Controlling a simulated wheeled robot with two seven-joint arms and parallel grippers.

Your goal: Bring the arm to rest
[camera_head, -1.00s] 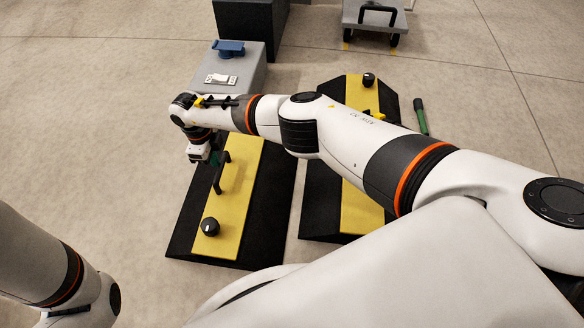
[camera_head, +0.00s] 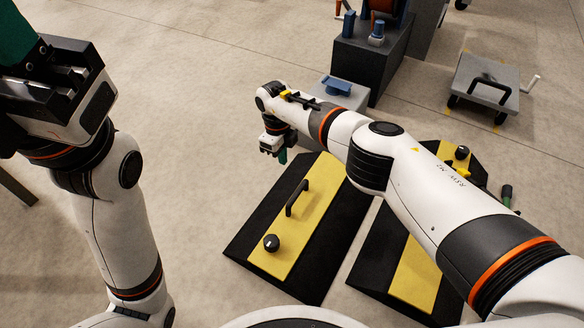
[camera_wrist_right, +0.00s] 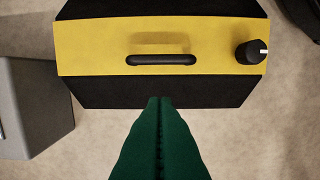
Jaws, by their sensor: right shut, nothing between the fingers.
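My right gripper (camera_head: 283,157) hangs at the far end of the near-left black and yellow float (camera_head: 265,258). Its green fingers (camera_wrist_right: 160,102) are shut together with nothing between them in the right wrist view. They are apart from the float's black handle (camera_head: 298,198), which also shows in the wrist view (camera_wrist_right: 162,60). My left gripper (camera_head: 18,45) is raised at the upper left of the head view. Its green fingers are cut off by the frame edge, so its opening cannot be told.
A second black and yellow float (camera_head: 415,270) lies to the right, partly behind my right arm. A grey box (camera_head: 345,96) with a blue part on top (camera_head: 343,85) stands beyond the gripper. A dark cabinet (camera_head: 368,62) and a grey cart (camera_head: 485,85) stand farther back. Floor at left is open.

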